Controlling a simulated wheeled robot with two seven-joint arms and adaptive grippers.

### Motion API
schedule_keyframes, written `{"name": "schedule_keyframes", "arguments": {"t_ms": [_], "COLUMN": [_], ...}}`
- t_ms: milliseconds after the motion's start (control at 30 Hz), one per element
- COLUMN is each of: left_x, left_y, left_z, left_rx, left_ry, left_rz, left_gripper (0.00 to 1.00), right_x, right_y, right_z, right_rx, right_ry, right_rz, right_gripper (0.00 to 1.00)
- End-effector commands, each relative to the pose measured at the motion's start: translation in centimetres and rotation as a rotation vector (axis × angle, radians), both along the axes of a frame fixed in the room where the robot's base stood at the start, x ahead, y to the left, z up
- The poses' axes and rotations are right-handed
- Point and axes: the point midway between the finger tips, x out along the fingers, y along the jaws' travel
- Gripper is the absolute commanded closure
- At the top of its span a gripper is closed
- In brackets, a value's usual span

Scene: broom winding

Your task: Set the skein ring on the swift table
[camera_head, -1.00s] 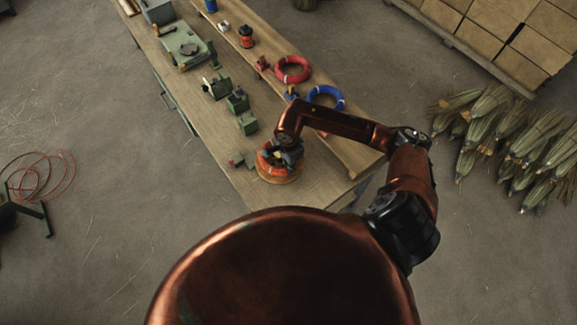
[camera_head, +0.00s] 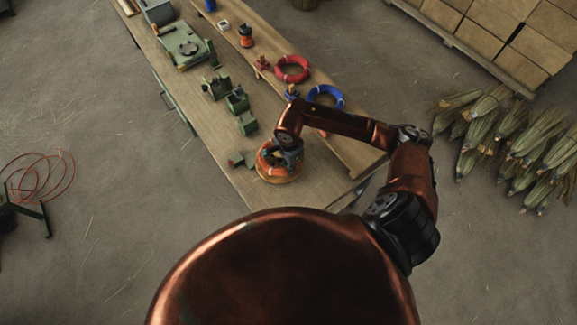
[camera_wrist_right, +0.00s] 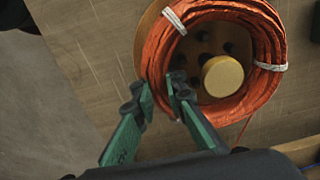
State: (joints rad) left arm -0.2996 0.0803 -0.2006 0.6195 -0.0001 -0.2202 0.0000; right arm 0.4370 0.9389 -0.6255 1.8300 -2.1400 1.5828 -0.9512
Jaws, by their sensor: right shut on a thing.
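The orange skein ring (camera_head: 266,160) is at the near end of the workbench. It also shows in the right wrist view (camera_wrist_right: 235,110), bound with white ties. The swift table (camera_head: 279,181) is a round wooden disc under it; in the right wrist view its holed face and pale central knob (camera_wrist_right: 223,76) show inside the ring. My right gripper (camera_wrist_right: 160,92) is shut on the ring's near-left side, one finger outside and one inside. In the head view the gripper (camera_head: 290,160) partly hides the ring. Whether the ring rests fully on the disc I cannot tell. My left gripper is out of view.
A red ring (camera_head: 292,69) and a blue ring (camera_head: 326,96) lie on the raised shelf along the bench. Several green fixtures (camera_head: 237,102) stand on the bench left of my arm.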

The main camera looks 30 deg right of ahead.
Motion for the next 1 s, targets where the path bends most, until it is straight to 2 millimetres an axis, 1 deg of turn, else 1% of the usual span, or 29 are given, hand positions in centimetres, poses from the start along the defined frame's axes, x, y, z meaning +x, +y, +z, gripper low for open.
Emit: {"name": "schedule_keyframes", "arguments": {"t_ms": [533,567,633,667,900,1000], "left_x": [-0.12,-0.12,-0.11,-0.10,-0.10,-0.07], "left_y": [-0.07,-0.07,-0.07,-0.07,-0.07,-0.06], "left_z": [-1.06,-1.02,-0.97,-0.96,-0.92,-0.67], "left_rx": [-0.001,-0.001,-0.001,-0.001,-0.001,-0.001], "left_ry": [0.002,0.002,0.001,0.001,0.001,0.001], "left_rz": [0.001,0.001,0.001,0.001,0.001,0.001], "left_gripper": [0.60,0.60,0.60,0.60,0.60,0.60], "right_x": [0.05,0.04,0.03,0.03,0.01,0.02], "right_y": [0.00,0.01,0.01,0.01,-0.01,-0.01], "right_z": [-1.10,-1.05,-1.00,-0.99,-0.99,-0.53], "right_rx": [0.000,0.000,0.000,0.000,0.000,0.000], "right_ry": [-0.001,-0.001,-0.001,-0.001,0.000,-0.001], "right_rz": [0.000,0.000,0.000,0.000,0.000,0.000], "right_gripper": [1.00,0.87,0.82,0.81,0.81,0.81]}}
